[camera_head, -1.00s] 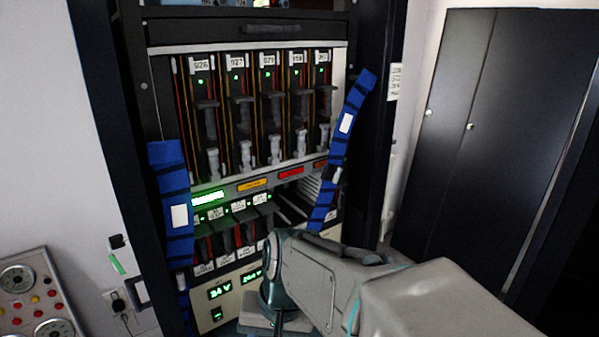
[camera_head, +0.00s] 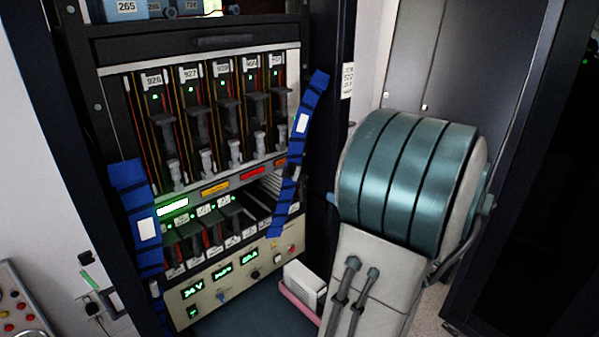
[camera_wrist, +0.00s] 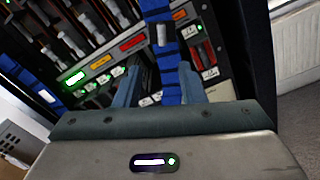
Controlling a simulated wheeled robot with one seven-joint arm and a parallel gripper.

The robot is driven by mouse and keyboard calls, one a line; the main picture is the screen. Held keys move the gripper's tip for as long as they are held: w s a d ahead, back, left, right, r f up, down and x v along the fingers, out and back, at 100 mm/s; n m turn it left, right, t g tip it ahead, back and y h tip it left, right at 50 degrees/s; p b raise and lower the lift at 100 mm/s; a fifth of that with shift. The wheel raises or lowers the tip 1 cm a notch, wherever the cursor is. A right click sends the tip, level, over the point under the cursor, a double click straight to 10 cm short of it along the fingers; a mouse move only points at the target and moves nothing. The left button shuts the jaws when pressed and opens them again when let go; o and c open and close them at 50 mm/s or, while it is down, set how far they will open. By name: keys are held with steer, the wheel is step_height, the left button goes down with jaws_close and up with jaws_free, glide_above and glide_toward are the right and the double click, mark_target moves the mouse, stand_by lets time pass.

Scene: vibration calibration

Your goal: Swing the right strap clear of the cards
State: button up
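The right strap (camera_head: 300,145) is a blue band with dark bars and a white label. It hangs slantwise down the right side of the rack, its lower end in front of the right end of the lower card bay (camera_head: 215,236). The upper cards (camera_head: 198,120) stand in a numbered row. In the wrist view, the right strap (camera_wrist: 168,62) runs between the two blue-grey fingers of my gripper (camera_wrist: 167,68). The fingers are apart, one on each side; I see no clear grip, and contact is uncertain. My gripper is out of sight in the head view.
A left blue strap (camera_head: 138,220) hangs along the rack's left side. A white box (camera_head: 303,284) with a pink edge is below the rack's right end. A dark cabinet (camera_head: 540,190) stands at right. A radiator (camera_wrist: 295,45) shows in the wrist view.

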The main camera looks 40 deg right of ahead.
mark_target(298, 174)
steer(key=w+p, duration=0.1)
steer(key=w, duration=0.3)
steer(key=w+p, duration=0.1)
steer(key=w, duration=0.4)
steer(key=w+p, duration=0.1)
steer(key=w, duration=0.3)
steer(key=shift+w+a, duration=0.3)
steer(key=shift+a, duration=0.1)
jaws_close()
